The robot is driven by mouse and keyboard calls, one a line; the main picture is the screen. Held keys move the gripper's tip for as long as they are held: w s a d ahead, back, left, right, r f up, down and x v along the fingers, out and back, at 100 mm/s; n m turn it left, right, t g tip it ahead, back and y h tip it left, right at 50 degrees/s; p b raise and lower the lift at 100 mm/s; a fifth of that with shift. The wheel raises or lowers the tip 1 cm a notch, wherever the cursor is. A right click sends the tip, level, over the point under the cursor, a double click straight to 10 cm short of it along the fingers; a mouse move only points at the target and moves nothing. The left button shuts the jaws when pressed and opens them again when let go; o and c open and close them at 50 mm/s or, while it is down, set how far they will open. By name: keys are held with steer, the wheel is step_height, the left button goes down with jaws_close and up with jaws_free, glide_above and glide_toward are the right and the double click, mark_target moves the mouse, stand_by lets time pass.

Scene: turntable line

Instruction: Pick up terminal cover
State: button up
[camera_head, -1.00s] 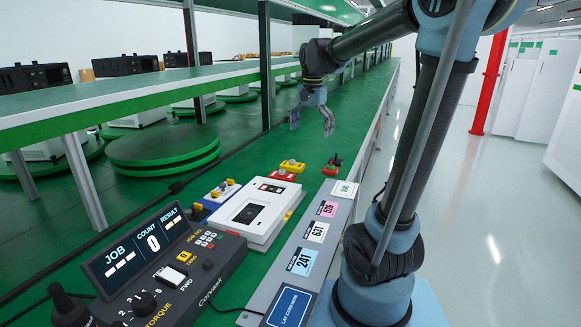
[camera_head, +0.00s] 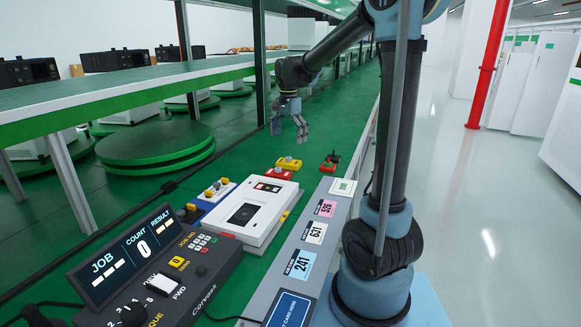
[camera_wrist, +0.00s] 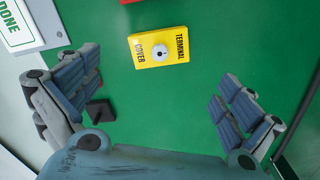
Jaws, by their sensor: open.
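The terminal cover (camera_wrist: 160,48) is a yellow block with black "TERMINAL COVER" lettering and a round white knob on top. In the wrist view it lies on the green surface, ahead of the fingers and between their lines. In the head view the yellow cover (camera_head: 288,163) sits just beyond the white device. My gripper (camera_head: 289,128) hangs above and behind it, fingers pointing down. In the wrist view my gripper (camera_wrist: 158,100) has its two fingers wide apart with nothing between them.
A red block with a dark top (camera_head: 329,163) stands right of the cover. Nearer are a red block (camera_head: 279,173), a white device (camera_head: 247,213) and a job counter console (camera_head: 150,262). A grey label strip (camera_head: 308,240) runs along the right. A green turntable (camera_head: 155,143) stands left.

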mark_target(289, 159)
steer(key=shift+f, duration=4.7)
steer(key=c, duration=0.9)
